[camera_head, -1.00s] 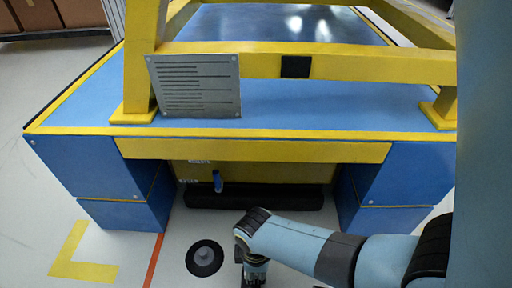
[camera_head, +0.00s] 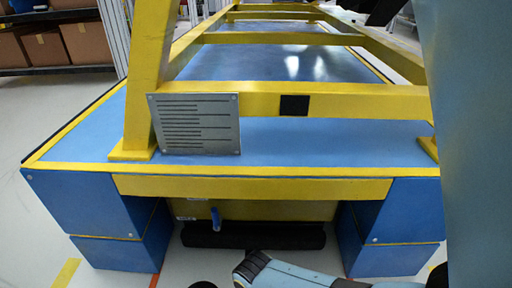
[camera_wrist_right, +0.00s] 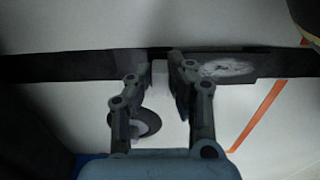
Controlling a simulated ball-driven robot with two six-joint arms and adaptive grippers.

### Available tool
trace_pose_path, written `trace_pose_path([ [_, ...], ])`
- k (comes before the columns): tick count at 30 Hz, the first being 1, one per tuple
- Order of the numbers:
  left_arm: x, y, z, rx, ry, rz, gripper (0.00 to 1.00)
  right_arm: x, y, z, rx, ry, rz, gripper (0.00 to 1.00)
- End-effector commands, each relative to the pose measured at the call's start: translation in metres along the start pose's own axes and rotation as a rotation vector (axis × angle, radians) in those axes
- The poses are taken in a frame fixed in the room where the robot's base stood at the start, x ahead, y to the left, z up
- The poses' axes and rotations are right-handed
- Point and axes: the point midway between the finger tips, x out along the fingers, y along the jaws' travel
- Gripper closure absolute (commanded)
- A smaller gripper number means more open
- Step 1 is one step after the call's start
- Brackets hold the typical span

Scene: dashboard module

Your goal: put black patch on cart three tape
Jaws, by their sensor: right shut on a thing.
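A small black square (camera_head: 294,105) lies on the front yellow beam (camera_head: 370,102) of the cart frame; I cannot tell whether it is patch or tape. My right arm (camera_head: 290,277) shows at the bottom of the head view, with its gripper below the picture edge. In the right wrist view my right gripper (camera_wrist_right: 158,80) is shut on a narrow pale thing (camera_wrist_right: 160,75), whose shape is unclear. A dark strip with a pale scuffed part (camera_wrist_right: 228,68) crosses behind the fingers. My left gripper is not in view.
A blue handle (camera_head: 216,219) and a black bar (camera_head: 252,236) are under the cart. A round black disc (camera_wrist_right: 146,122) lies on the floor by my left finger. Brown boxes stand back left.

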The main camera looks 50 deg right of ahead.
Motion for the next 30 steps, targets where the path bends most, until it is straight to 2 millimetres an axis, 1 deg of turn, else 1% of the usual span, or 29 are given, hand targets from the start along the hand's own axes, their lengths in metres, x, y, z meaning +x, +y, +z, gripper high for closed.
trace_pose_path([
  [23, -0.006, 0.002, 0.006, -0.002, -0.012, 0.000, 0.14, 0.015, 0.000, 0.000, 0.000, -0.001, 0.000, 1.00],
  [24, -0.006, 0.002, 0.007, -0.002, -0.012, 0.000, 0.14, 0.015, 0.000, 0.000, 0.000, -0.001, 0.000, 0.81],
  [30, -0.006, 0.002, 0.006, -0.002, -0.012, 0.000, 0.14, 0.015, 0.000, 0.000, 0.000, 0.000, 0.000, 0.55],
])
